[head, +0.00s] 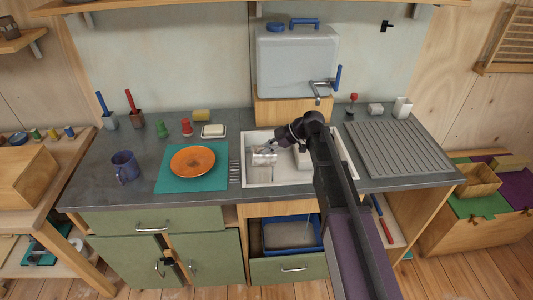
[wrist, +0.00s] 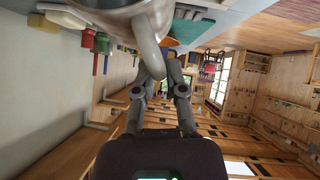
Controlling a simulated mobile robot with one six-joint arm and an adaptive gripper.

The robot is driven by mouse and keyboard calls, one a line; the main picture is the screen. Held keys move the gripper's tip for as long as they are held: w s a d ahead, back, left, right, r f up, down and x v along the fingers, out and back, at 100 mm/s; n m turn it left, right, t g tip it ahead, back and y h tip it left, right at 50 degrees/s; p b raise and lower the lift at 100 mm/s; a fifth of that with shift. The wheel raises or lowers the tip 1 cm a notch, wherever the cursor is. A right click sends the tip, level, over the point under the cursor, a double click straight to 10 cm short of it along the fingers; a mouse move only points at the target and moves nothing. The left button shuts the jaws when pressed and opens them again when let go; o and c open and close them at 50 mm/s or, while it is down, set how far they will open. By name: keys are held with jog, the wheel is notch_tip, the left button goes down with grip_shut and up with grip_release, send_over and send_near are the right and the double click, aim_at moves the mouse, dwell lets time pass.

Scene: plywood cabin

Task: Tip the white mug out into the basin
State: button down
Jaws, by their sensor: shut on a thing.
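The white mug (head: 264,158) is over the left part of the white basin (head: 340,147) in the head view. It looks tipped onto its side, but its mouth and contents cannot be made out. In the wrist view the mug (wrist: 118,12) is at the top edge, partly cut off, with its curved handle (wrist: 150,46) reaching down between my fingers. My gripper (head: 279,143) is shut on the mug's handle, and its fingers show in the wrist view (wrist: 165,66). My arm hides part of the basin.
A water tank (head: 297,62) with a tap (head: 322,85) stands behind the basin. A ribbed drainboard (head: 400,150) is to the right. On the left are an orange plate (head: 193,160) on a teal mat (head: 168,182) and a blue mug (head: 125,166).

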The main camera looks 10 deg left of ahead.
jog(key=shift+w+d+r+g+y+b, duration=0.1)
jog(key=shift+d+r+g+y+b, duration=0.1)
jog(key=shift+y+b, duration=0.35)
jog(key=shift+w+d+r+g+y+b, duration=0.1)
jog(key=shift+d+g+y+b, duration=0.1)
jog(key=shift+y+b, duration=0.3)
jog(key=shift+s, duration=0.15)
dwell(1.2)
jog(key=shift+s+n+t+y, duration=0.15)
jog(key=shift+n+t+y, duration=0.2)
jog(key=shift+t, duration=0.45)
jog(key=shift+s+a+f+n+t+y+b, duration=0.1)
jog(key=shift+n+t+y+b, duration=0.5)
jog(key=shift+n+t+b, duration=0.8)
jog(key=shift+f+n+t+y+b, duration=0.1)
jog(key=shift+n+t+y+b, duration=0.55)
jog(key=shift+t+b, duration=1.4)
jog(key=shift+t, duration=0.35)
